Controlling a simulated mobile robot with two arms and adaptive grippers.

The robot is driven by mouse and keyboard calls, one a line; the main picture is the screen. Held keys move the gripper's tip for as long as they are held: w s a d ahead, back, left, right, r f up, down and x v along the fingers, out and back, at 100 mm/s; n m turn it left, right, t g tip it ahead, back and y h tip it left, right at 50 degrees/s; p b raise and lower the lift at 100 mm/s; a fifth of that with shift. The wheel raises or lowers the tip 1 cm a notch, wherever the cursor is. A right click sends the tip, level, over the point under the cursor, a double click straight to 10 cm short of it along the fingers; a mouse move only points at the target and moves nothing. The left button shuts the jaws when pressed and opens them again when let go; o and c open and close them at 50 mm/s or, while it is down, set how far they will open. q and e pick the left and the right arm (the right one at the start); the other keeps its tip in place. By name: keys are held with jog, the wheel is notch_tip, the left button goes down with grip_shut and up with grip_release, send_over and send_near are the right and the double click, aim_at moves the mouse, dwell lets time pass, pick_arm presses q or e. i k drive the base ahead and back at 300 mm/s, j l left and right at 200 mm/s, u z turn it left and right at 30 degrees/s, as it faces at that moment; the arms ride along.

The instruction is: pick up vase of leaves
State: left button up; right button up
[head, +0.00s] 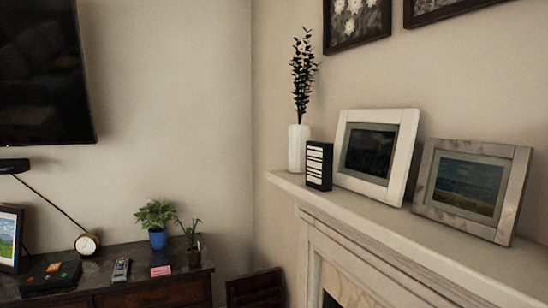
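A white vase (298,147) stands upright at the left end of a mantel shelf, close to the wall. Tall dark leaves (302,75) rise from it. A small black box with white stripes (319,166) stands just to its right and in front, covering part of its right side. Neither of my grippers is in the head view.
Two framed pictures (375,155) (473,187) lean on the mantel (420,228) right of the box. A dark dresser (150,291) at lower left holds a blue-potted plant (157,238), a clock (87,245) and small items. A television (45,75) hangs above.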

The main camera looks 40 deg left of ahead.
aim_at(298, 135)
jog(key=u, duration=1.05)
